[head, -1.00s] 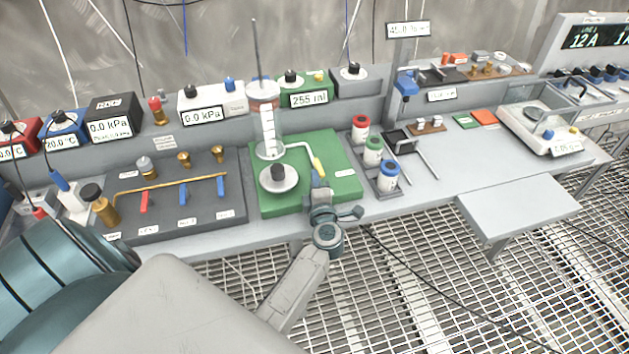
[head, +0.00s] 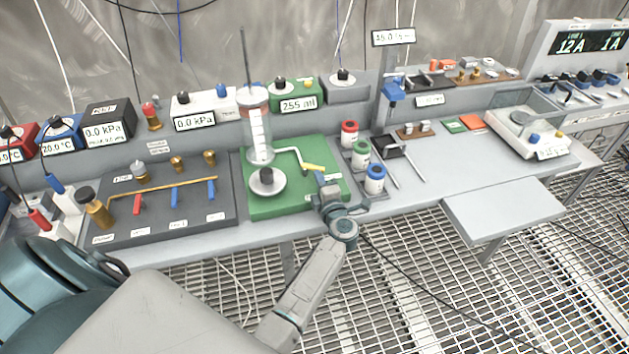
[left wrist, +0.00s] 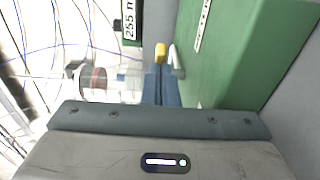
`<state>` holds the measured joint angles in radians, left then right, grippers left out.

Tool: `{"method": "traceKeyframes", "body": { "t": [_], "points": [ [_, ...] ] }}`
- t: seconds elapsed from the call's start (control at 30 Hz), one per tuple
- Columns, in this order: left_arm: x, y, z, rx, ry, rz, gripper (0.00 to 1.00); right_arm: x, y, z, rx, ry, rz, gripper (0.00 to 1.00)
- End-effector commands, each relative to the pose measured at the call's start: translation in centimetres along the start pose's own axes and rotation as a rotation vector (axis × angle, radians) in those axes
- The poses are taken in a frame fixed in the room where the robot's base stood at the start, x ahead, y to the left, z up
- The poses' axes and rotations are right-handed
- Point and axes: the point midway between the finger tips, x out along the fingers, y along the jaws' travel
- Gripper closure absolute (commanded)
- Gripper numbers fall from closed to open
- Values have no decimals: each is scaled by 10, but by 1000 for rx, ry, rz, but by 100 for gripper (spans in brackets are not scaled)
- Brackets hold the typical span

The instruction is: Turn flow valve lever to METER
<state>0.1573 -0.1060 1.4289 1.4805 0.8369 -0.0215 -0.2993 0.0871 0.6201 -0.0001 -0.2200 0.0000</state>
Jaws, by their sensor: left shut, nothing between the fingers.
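A yellow-handled lever (head: 314,168) sits at the end of a bent white pipe (head: 290,151) on a green board (head: 322,197). It lies nearly crosswise in the head view, pointing right. Its yellow tip also shows in the left wrist view (left wrist: 160,52). My left gripper (head: 320,178) is shut and empty, its blue fingertips right at the lever's free end. In the left wrist view the closed fingers (left wrist: 161,72) point at the yellow tip; I cannot tell whether they touch it. A small white label on the board is too small to read. My right gripper is not in view.
A dark valve panel (head: 150,222) lies further left. A rack of red, green and blue-topped jars (head: 361,157) stands close on the right. The bench front is clear.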

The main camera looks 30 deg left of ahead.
Motion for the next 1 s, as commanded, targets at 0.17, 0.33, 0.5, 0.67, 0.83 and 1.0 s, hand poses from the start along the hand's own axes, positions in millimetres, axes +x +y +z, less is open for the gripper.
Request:
{"method": "traceKeyframes", "body": {
  "t": [0.17, 0.33, 0.5, 0.67, 0.83, 1.0],
  "points": [
    [4, 0, 8, 0, -1, 0, 100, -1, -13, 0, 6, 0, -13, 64],
    [6, 0, 13, 0, -1, 0, 100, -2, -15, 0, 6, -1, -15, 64],
    [8, 0, 15, -1, 0, 0, 100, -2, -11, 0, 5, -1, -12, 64],
    [9, 0, 16, 0, 0, 0, 100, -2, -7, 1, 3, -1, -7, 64],
    [9, 0, 16, 0, 0, 0, 100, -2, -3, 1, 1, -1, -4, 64],
    [9, 0, 16, 0, 0, 0, 100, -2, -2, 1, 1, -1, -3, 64]
  ]
}}
